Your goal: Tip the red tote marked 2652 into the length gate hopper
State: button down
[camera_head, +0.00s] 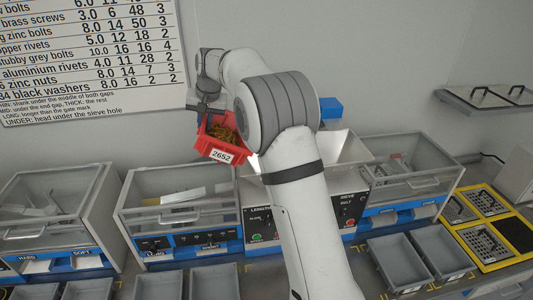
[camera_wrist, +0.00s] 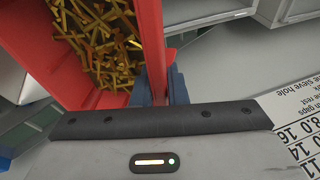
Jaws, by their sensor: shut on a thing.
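The red tote (camera_head: 222,146) marked 2652 hangs in the air in the head view, slightly tilted, its label facing the camera. It holds many small brass-coloured pieces, which also show in the wrist view (camera_wrist: 98,40). My gripper (camera_head: 207,108) is shut on the tote's wall; the dark fingers (camera_wrist: 162,88) pinch the red wall in the wrist view. The length gate machine (camera_head: 258,222) stands below and right of the tote, with its "LENGTH" panel partly hidden by my arm. A pale sloped hopper (camera_head: 345,148) shows behind my arm; I cannot tell which machine it belongs to.
Clear-lidded machines (camera_head: 180,205) stand left of the length gate, and another (camera_head: 415,165) stands right. Empty grey bins (camera_head: 213,283) line the front. A yellow-framed rack (camera_head: 485,240) is at right. A printed chart (camera_head: 90,60) hangs on the back wall.

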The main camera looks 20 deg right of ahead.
jog(key=shift+s+d+r+y, duration=0.2)
jog(key=shift+d+r+y, duration=0.6)
jog(key=shift+d+r, duration=0.35)
jog(key=shift+d+f, duration=0.1)
jog(key=shift+d, duration=0.15)
jog(key=shift+b, duration=0.4)
jog(key=shift+y, duration=0.3)
jog(key=shift+d+y+b, duration=0.3)
jog(key=shift+d+b, duration=0.1)
jog(key=shift+b, duration=0.1)
jog(key=shift+s+d+t+y+b, duration=0.15)
jog(key=shift+d+t+y+b, duration=0.15)
jog(key=shift+b, duration=0.2)
